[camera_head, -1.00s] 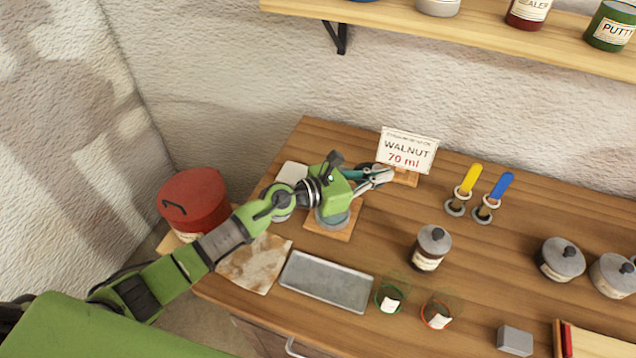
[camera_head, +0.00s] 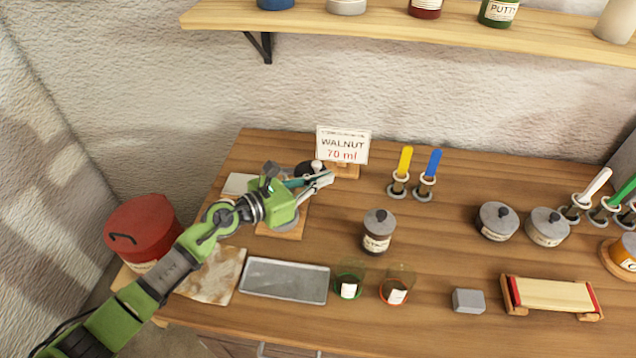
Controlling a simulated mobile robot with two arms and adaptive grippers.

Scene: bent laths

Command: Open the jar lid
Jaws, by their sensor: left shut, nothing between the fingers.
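A dark jar (camera_head: 376,241) with a grey knobbed lid (camera_head: 379,219) stands upright on the workbench, right of my left gripper; the lid sits on it. Its label is too small to read surely. Two more lidded jars, one left (camera_head: 497,222) and one right (camera_head: 546,228), stand further right, lids on. My left gripper (camera_head: 325,180) is shut and empty, above the bench in front of a WALNUT 70 ml sign (camera_head: 342,146), apart from every jar. My right gripper is not in view.
A grey metal tray (camera_head: 285,280), a green-based glass (camera_head: 349,279) and a red-based glass (camera_head: 396,284) stand at the front. A grey block (camera_head: 468,301) and a wooden rack (camera_head: 553,295) lie front right. Brushes (camera_head: 402,170) stand in holders behind. A shelf (camera_head: 400,35) runs above.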

